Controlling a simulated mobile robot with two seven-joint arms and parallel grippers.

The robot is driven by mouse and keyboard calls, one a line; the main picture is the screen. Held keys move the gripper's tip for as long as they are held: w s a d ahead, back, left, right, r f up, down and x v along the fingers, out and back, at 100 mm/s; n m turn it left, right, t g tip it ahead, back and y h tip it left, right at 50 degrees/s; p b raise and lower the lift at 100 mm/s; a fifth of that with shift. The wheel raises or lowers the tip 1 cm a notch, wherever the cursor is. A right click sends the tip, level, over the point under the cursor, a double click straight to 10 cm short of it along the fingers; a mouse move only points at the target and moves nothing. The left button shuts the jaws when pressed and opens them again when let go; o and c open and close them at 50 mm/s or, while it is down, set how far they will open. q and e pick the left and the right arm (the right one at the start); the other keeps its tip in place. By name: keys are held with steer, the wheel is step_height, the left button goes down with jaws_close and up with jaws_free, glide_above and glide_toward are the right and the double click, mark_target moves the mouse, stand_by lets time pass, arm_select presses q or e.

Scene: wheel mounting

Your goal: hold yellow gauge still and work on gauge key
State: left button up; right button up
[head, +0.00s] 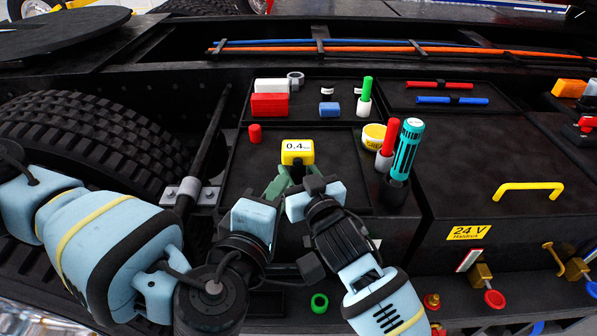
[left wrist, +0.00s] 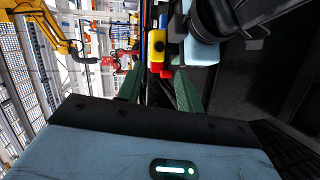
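The yellow gauge (head: 297,147), with a white face reading 0.4, stands on the dark tray in the head view. In the left wrist view the yellow body (left wrist: 157,45) with a red part shows beyond the fingertips. My left gripper (head: 279,184) is just in front of the gauge; its green fingers (left wrist: 157,85) stand apart with nothing clearly between them. My right gripper (head: 304,180) is close beside it at the gauge's lower right; its fingers are mostly hidden. Whether either gripper touches the gauge is unclear. I cannot make out the gauge key.
A teal-handled tool (head: 407,148) stands right of the gauge, near a yellow grease tub (head: 374,136). A small red cylinder (head: 255,134) stands left. Red and white blocks (head: 269,104) lie behind. A large tyre (head: 85,130) is at left. The tray between gauge and blocks is mostly clear.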

jaws_close()
arm_select(q)
jaws_close()
stand_by(1.5)
